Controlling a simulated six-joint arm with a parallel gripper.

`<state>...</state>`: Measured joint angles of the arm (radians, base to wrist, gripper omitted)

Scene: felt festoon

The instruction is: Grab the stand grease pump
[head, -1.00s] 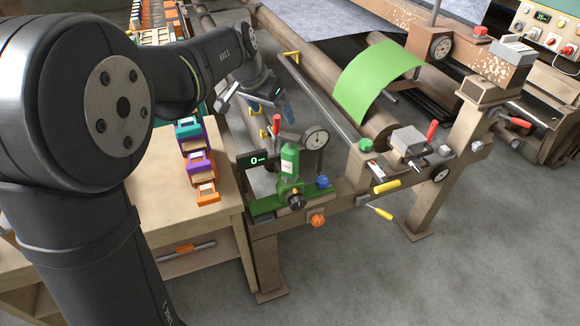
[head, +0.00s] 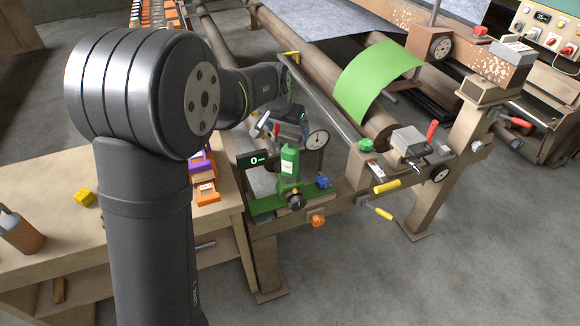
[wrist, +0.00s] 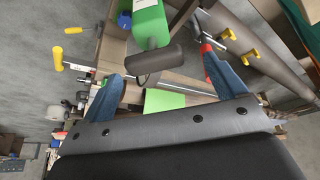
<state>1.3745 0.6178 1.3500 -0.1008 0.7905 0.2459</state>
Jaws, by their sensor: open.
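The grease pump (head: 289,162) is a green upright bottle-like body with a pale label, standing on the end frame of the roller machine in the head view. A black knob (head: 296,201) is at its base. In the wrist view a green body (wrist: 148,22), which looks like the pump, shows at the top edge, partly cut off. My gripper (head: 288,131) is just above and behind the pump in the head view. In the wrist view its blue fingers (wrist: 166,84) are spread apart with nothing held. A dark cylinder (wrist: 155,62) shows between and beyond them; I cannot tell whether they touch it.
A round gauge (head: 317,140) stands close right of the pump, and a small display (head: 252,161) close left. A blue knob (head: 323,182) and orange knob (head: 317,220) sit low on the frame. The wooden bench (head: 60,175) lies left, and open floor (head: 350,285) in front.

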